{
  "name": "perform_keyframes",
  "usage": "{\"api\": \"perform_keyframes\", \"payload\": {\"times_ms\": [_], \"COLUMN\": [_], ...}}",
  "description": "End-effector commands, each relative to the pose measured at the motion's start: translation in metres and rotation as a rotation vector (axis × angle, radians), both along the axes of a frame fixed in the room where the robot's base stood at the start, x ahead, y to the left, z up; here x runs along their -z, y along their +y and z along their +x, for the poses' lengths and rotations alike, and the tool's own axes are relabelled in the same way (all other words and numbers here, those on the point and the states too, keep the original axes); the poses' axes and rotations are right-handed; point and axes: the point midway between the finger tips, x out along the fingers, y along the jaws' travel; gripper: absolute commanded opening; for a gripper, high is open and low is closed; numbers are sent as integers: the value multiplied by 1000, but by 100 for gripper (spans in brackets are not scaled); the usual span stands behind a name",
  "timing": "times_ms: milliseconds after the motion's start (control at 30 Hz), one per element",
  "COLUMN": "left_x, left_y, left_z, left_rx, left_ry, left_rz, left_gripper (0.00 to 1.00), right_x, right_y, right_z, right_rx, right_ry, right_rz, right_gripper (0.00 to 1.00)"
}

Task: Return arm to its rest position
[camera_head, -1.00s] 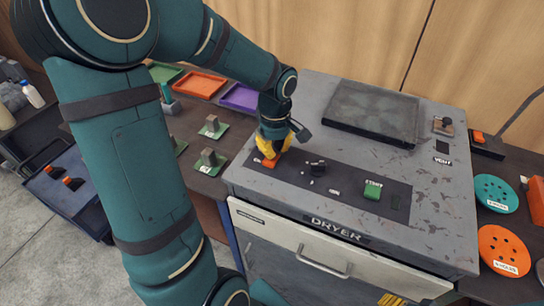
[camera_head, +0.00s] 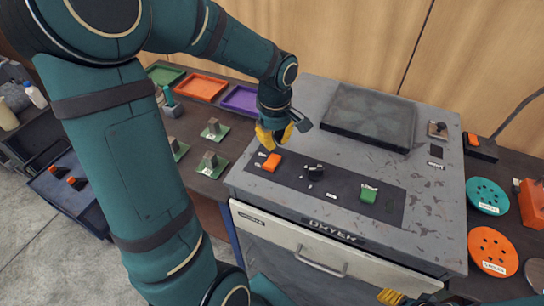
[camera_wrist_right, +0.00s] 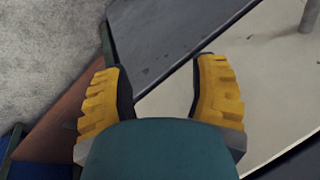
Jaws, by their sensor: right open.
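My left gripper (camera_head: 275,136) has yellow fingers and hangs above the back left of the dryer's control panel, just behind the orange button (camera_head: 271,162). Its fingers are close together and seen from above, so I cannot tell whether they are open or shut. The left arm folds across the left half of the head view. My right gripper (camera_wrist_right: 162,92) is open and empty in the right wrist view, beside the dryer's pale front (camera_wrist_right: 225,75). A yellow part of the right gripper also shows at the bottom of the head view (camera_head: 392,296).
The grey dryer (camera_head: 440,200) carries a black knob (camera_head: 314,172), a green button (camera_head: 368,194) and a dark plate (camera_head: 370,115). Trays, including an orange one (camera_head: 200,86), lie at the back left. Teal (camera_head: 487,194) and orange (camera_head: 494,250) discs lie on the right.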

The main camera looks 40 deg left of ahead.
Motion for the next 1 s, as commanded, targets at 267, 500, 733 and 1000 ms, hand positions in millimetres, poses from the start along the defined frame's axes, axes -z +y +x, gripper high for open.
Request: {"api": "perform_keyframes", "payload": {"times_ms": [267, 500, 733, 1000], "left_x": [-18, -17, -17, -50], "left_y": [0, 0, 0, 0], "left_z": [0, 0, 0, 0], "left_rx": [0, -1, -1, -1], "left_ry": [0, 0, 0, 0], "left_rz": [0, 0, 0, 0], "left_gripper": [0, 0, 0, 0], "right_x": [-13, -12, -12, -48], "right_y": [0, 0, 0, -1], "right_z": [0, 0, 0, 3], "right_rx": [0, 0, 0, 4], "right_ry": [0, 0, 0, -7], "right_rz": [0, 0, 0, 2], "right_gripper": [59, 59, 59, 59]}}
